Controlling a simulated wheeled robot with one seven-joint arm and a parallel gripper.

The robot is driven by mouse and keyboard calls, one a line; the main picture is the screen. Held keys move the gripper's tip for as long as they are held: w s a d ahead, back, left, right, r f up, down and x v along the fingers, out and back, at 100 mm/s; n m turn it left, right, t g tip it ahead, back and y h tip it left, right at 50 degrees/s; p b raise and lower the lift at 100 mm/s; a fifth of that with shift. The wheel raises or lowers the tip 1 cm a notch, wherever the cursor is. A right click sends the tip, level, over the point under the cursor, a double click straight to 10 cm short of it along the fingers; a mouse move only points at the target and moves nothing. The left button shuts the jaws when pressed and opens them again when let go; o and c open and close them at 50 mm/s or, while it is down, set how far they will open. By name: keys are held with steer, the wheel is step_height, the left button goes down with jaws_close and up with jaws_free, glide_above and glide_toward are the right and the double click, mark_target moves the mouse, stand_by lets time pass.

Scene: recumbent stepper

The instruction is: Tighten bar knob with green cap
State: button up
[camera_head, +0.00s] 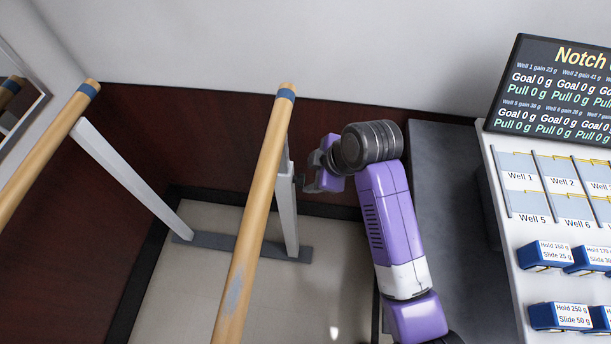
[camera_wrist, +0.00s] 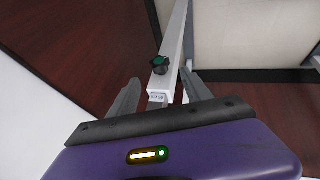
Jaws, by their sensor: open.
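The bar knob (camera_wrist: 159,66) is dark with a green cap, seen in the wrist view on a white upright post (camera_wrist: 178,45). A small label (camera_wrist: 157,98) with unreadable text sits on the post below it. My gripper (camera_wrist: 166,88) is open, its two dark fingers on either side of the post's line, with nothing between them clearly held. Whether the fingers touch the post cannot be told. In the head view my gripper (camera_head: 310,178) is beside the white post (camera_head: 287,205) of the right wooden bar (camera_head: 258,190). The knob is not clearly visible there.
A second wooden bar (camera_head: 50,145) on a white post stands at the left. A dark foot plate (camera_head: 225,245) joins the posts on the floor. A dark grey surface (camera_head: 440,190) and a white board with labelled wells (camera_head: 495,160) stand at the right.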

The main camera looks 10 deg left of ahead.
mark_target(303, 178)
steer(key=shift+x, duration=3.95)
steer(key=shift+c, duration=0.5)
jaws_close()
steer(key=shift+r, duration=0.1)
